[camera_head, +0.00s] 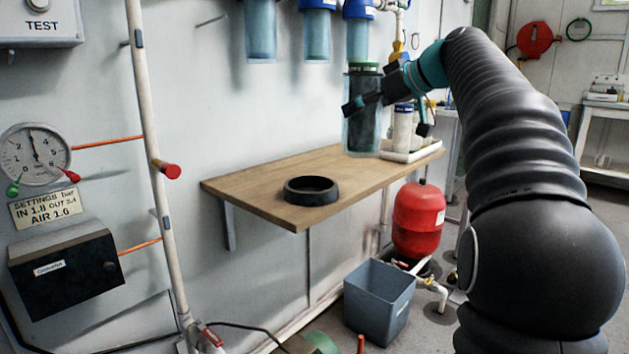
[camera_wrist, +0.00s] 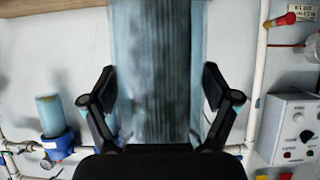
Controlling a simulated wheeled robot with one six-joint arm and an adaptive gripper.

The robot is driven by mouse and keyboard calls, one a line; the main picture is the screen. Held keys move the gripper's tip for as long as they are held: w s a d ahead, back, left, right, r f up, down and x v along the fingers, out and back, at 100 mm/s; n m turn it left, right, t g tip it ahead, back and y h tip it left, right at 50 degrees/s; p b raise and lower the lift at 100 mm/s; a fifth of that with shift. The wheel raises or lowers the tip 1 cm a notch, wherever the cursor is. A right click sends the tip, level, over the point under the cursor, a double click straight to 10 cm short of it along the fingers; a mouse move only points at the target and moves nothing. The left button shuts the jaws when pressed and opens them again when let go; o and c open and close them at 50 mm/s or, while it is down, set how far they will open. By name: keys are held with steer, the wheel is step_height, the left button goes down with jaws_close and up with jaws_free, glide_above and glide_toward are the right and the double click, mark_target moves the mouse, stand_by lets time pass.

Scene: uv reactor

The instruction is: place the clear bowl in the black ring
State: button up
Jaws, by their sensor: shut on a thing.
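The clear bowl (camera_head: 361,138) is a tall, bluish see-through cylinder, upright over the right part of the wooden shelf. A dark insert with a green top shows in it. My gripper (camera_head: 364,101) is shut on the bowl's upper part. In the wrist view the bowl (camera_wrist: 155,65) fills the middle, with the fingers of my gripper (camera_wrist: 155,95) on both sides. I cannot tell whether its base touches the shelf. The black ring (camera_head: 311,198) lies on the shelf's left front part, empty, left of and apart from the bowl.
The wooden shelf (camera_head: 265,181) is clear between ring and bowl. A white tray (camera_head: 411,154) with white cylinders stands close right of the bowl. Blue-capped housings (camera_head: 318,35) hang above on the wall. A white pipe (camera_head: 152,150) with a red knob stands left. A grey bin (camera_head: 379,305) is below.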

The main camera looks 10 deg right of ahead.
mark_target(350, 133)
steer(key=w+a+f+b, duration=0.2)
steer(key=w+a+f, duration=0.3)
steer(key=a+f, duration=0.5)
steer(key=shift+w+f, duration=0.2)
steer(key=shift+w, duration=0.1)
steer(key=shift+f, duration=0.2)
steer(key=o, duration=1.2)
steer(key=v, duration=1.2)
steer(key=shift+d+r, duration=0.15)
